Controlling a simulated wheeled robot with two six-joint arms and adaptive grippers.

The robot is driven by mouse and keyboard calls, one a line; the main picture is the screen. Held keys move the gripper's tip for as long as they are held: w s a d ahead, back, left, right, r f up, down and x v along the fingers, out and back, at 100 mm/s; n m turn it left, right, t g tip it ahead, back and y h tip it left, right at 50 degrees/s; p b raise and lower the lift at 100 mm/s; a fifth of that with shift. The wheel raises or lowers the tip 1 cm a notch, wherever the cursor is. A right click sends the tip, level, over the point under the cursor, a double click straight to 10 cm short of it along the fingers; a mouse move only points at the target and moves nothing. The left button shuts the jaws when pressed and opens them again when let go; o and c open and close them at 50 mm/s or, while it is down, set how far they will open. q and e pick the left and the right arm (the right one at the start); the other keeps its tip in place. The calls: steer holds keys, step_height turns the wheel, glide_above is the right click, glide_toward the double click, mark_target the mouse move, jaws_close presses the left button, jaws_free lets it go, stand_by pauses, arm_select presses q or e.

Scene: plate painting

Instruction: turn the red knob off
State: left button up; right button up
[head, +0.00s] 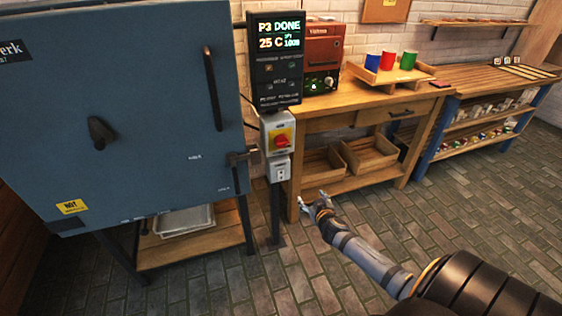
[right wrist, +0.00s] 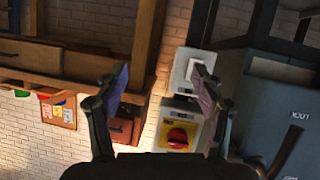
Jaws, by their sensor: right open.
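The red knob (head: 281,140) sits on a yellow plate on a grey switch box (head: 267,147), mounted on a post beside the blue kiln. In the right wrist view the red knob (right wrist: 177,138) shows upside down, low and right of centre, just left of one finger. My right gripper (head: 313,200) is open and empty, below and to the right of the switch box, apart from it. In the right wrist view its two fingers (right wrist: 160,75) stand wide apart with nothing between them in contact. My left gripper is not in view.
The blue kiln (head: 120,110) with its door handle fills the left. A display panel (head: 276,60) reads "P3 DONE" above the switch box, and a white socket (head: 278,169) is below it. A wooden workbench (head: 365,98) stands to the right. The brick floor (head: 470,210) is clear.

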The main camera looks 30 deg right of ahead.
mark_target(284, 146)
steer(key=w+a+r+t+b, duration=0.1)
steer(key=w+a+r+t, duration=0.15)
steer(key=r, duration=0.55)
steer(key=w+a+r+t+b, duration=0.1)
steer(key=w+a+r+t, duration=0.15)
steer(key=r, duration=0.55)
steer(key=shift+y, duration=0.3)
steer(key=p+x, duration=0.1)
steer(key=x, duration=0.3)
steer(key=p+x, duration=0.1)
steer(key=x, duration=0.3)
steer(key=shift+w+a+r, duration=0.1)
steer(key=shift+w+r, duration=0.15)
steer(key=shift+w, duration=0.15)
steer(key=shift+w+f, duration=0.1)
steer(key=shift+w, duration=0.25)
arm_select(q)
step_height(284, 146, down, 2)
arm_select(e)
steer(key=c, duration=1.1)
